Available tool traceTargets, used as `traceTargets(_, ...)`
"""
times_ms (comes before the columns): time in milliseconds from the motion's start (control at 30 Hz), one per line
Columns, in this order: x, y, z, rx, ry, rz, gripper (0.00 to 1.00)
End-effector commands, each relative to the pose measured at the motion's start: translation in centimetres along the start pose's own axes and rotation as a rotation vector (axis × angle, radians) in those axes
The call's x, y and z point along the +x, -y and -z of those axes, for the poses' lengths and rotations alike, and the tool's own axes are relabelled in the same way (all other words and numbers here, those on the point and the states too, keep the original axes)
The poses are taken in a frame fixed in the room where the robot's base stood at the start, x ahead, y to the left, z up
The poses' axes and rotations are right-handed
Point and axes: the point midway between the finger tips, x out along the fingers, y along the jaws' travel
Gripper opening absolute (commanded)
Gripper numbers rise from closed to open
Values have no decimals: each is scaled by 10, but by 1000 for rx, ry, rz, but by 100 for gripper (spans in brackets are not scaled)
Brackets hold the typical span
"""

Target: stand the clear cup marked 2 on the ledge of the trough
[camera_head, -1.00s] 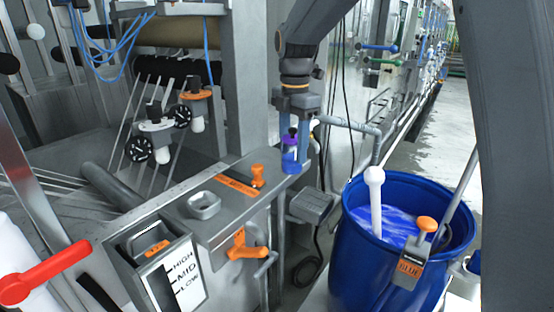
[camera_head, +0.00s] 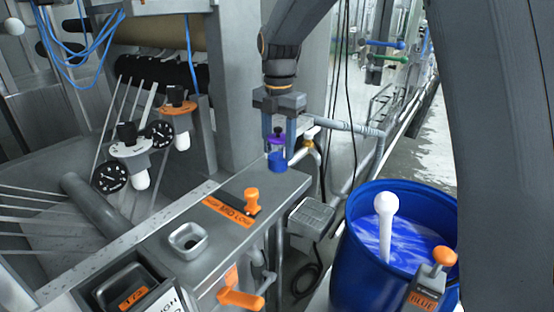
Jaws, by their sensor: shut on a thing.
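My gripper (camera_head: 279,140) points down and is shut around a small cup (camera_head: 277,160) with blue contents. A purple piece with a dark knob shows at its top between the fingers. The cup looks upright; no number can be read on it. It appears at the far right end of the trough's grey steel ledge (camera_head: 228,240). I cannot tell whether its base touches the ledge or hangs just above it.
On the ledge are an orange knob with an orange label (camera_head: 251,200) and a square steel cup (camera_head: 186,240). An orange-handled valve (camera_head: 240,296) sits on its front. A blue barrel (camera_head: 345,262) of blue liquid with a white-knobbed rod (camera_head: 386,212) stands right.

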Motion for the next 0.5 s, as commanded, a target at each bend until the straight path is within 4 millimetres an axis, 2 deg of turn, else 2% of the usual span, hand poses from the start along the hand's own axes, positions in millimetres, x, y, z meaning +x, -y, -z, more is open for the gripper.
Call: traceTargets(500, 47, -1, 1, -1, 1, -1, 16)
